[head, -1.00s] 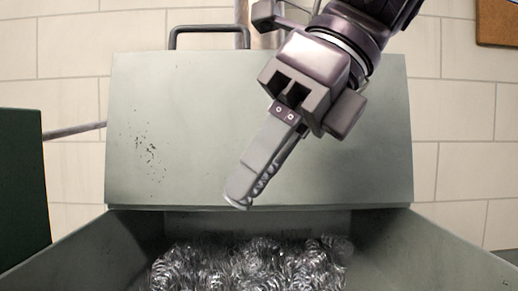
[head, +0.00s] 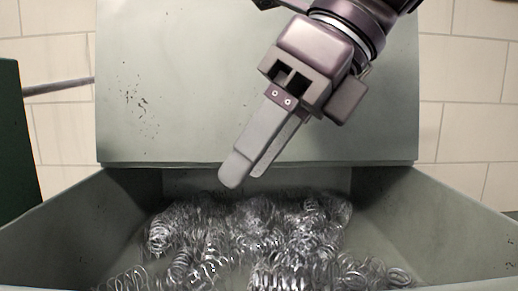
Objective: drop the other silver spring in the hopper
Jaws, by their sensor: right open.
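The hopper is a grey-green metal bin with sloping walls (head: 70,228). A heap of silver springs (head: 250,235) lies in it, tangled together, with several loose coils at the front. I cannot tell any one spring apart as the task's own. My right gripper (head: 245,178) comes in from the upper right and points down and left above the back of the heap. It is open, its fingers seen nearly edge-on, with no spring visible between them. My left gripper is out of view.
The hopper's raised back panel (head: 200,90) stands behind my right gripper, with dark specks on its left side. A dark green block (head: 15,150) and a grey rod (head: 60,86) are at the left. A pale tiled wall (head: 465,90) is behind.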

